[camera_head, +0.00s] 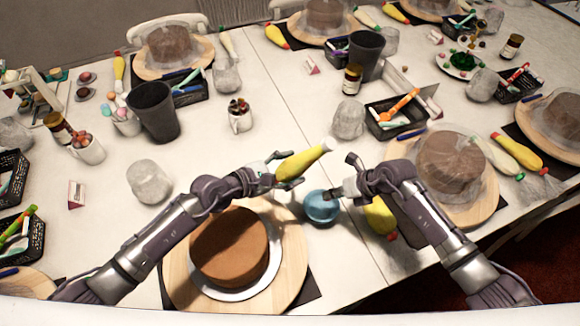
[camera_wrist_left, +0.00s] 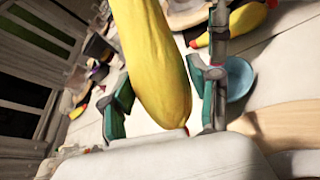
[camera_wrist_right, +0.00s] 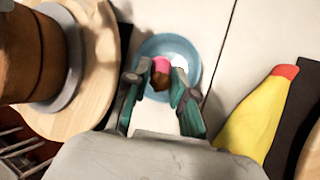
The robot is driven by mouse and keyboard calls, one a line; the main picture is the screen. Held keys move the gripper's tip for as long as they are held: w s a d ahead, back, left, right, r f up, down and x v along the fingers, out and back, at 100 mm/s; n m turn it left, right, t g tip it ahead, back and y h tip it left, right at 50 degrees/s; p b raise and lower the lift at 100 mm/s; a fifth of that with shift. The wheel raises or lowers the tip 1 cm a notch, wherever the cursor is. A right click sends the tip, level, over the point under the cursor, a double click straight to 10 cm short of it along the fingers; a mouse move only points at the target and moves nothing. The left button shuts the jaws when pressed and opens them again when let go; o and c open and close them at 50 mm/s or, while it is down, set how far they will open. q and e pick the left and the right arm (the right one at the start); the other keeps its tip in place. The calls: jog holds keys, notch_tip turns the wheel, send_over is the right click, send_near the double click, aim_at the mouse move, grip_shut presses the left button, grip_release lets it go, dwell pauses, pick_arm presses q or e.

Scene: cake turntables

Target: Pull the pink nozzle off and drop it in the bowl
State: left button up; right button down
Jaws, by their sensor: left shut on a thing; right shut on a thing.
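My left gripper (camera_head: 282,172) is shut on a yellow piping bag (camera_head: 303,162), held above the table with its pale tip to the upper right. The bag fills the middle of the left wrist view (camera_wrist_left: 155,60), between the fingers. My right gripper (camera_wrist_right: 161,72) is shut on the small pink nozzle (camera_wrist_right: 160,64), apart from the bag. Its fingertips are over the blue bowl (camera_head: 321,207), which also shows behind them in the right wrist view (camera_wrist_right: 187,50). A small brown patch shows just below the pink; I cannot tell what it is.
A brown cake (camera_head: 230,247) on a wooden turntable (camera_head: 290,250) stands left of the bowl. Another yellow piping bag (camera_head: 380,216) lies right of it, partly under my right arm. A covered cake (camera_head: 450,165) stands further right. Table around the bowl's far side is clear.

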jog(key=c, duration=0.9)
grip_release()
jog(key=v, duration=1.2)
